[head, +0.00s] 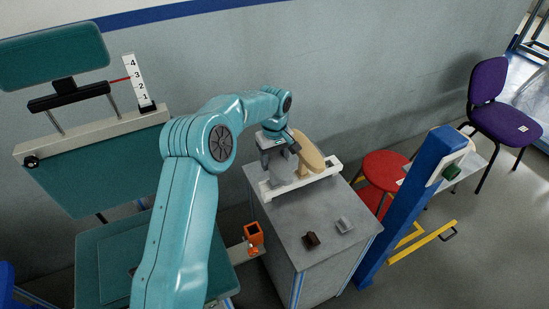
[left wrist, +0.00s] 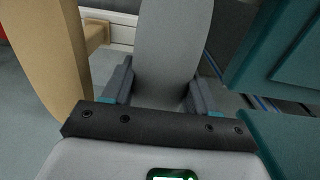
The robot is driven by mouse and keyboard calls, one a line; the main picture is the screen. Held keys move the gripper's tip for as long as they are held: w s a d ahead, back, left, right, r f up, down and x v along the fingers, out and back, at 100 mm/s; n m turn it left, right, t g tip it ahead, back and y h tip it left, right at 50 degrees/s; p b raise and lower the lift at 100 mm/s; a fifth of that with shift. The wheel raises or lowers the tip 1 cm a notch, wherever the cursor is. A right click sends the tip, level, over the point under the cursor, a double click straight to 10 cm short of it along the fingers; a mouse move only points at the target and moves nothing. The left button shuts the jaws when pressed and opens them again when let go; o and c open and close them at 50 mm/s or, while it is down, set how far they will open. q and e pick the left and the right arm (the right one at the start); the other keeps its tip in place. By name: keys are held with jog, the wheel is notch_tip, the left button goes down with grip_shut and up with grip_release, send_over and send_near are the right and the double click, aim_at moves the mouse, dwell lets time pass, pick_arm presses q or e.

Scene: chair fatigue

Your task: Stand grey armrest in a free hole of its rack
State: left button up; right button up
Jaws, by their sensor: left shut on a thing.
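My left gripper (head: 279,150) is above the cabinet and shut on the grey armrest (head: 283,168). In the left wrist view the grey armrest (left wrist: 172,40) stands between the two fingers (left wrist: 160,92). The white rack (head: 328,170) lies on the cabinet top, and the armrest is over or at its left part. I cannot tell whether its lower end is in a hole. A tan armrest (head: 308,150) stands in the rack just right of the grey one; it also shows at the left of the left wrist view (left wrist: 48,45). My right gripper is not in view.
A teal chair (head: 100,165) is at left, a blue post (head: 410,205) and red stool (head: 386,168) at right.

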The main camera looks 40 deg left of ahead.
pick_arm(q)
jog(key=o, duration=1.1)
notch_tip(320, 180, up, 16)
jog(key=shift+r+p, duration=0.2)
jog(key=shift+p, duration=0.3)
jog(key=shift+s, duration=0.2)
